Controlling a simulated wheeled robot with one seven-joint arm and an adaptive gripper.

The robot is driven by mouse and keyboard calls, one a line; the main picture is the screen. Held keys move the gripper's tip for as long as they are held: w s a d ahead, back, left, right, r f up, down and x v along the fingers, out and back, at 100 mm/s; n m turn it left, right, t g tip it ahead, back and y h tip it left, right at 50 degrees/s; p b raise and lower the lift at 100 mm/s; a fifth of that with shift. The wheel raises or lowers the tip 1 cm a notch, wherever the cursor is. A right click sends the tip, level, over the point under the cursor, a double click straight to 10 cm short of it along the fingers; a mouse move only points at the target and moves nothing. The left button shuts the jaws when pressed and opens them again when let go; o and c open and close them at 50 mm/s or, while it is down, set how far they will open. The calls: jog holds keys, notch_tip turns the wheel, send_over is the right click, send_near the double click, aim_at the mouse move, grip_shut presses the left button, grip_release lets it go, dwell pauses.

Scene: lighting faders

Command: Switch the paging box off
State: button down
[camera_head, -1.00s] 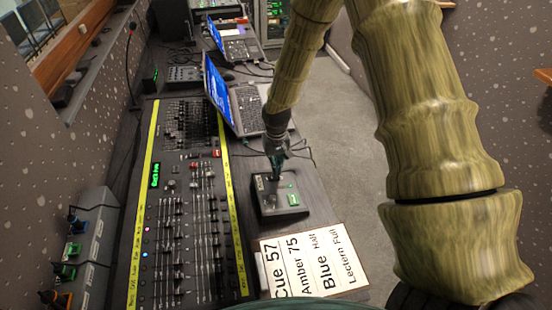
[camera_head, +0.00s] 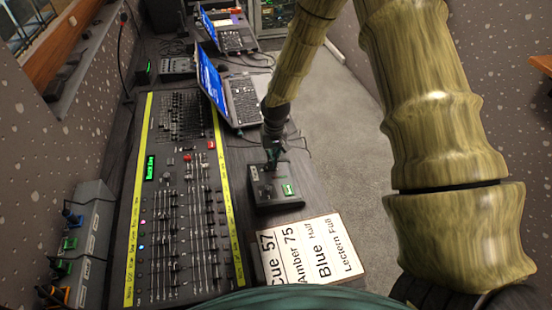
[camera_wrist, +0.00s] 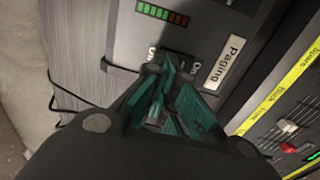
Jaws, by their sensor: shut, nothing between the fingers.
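The paging box (camera_head: 276,196) is a small dark box on the desk, to the right of the lighting console. In the wrist view the box (camera_wrist: 203,22) shows a white "Paging" label (camera_wrist: 223,62), a row of green and red lights (camera_wrist: 163,13) and "On" markings beside the fingers. My gripper (camera_head: 271,165) points down at the far part of the box. In the wrist view my gripper (camera_wrist: 160,80) is shut with nothing between its green fingers, close to the "On" marking. The fingers hide the switch, so its position and any contact cannot be told.
The lighting console (camera_head: 234,240) with faders and yellow strips lies left of the box. An open laptop (camera_head: 243,100) stands behind it, with cables near. A cue sheet (camera_head: 312,250) lies in front. Grey floor is open to the right.

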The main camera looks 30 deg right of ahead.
aim_at(267, 166)
jog(key=shift+w+a+r, duration=0.1)
jog(key=shift+w+a, duration=0.05)
jog(key=shift+a, duration=0.35)
jog(key=shift+w+a+r, duration=0.1)
jog(key=shift+a, duration=0.35)
jog(key=shift+d, duration=0.1)
notch_tip(267, 166, up, 4)
jog(key=p, duration=0.3)
notch_tip(267, 166, up, 10)
jog(key=b, duration=0.2)
dwell(0.5)
jog(key=shift+d+b, duration=0.1)
jog(key=shift+b, duration=0.2)
jog(key=s+d+m+b, duration=0.1)
jog(key=s+d+m, duration=0.1)
jog(key=s+d, duration=0.1)
jog(key=shift+s+d+r+m+h+b, duration=0.1)
jog(key=shift+s+d+m+h+b, duration=0.2)
jog(key=shift+s+m+b, duration=0.1)
jog(key=shift+w, duration=0.1)
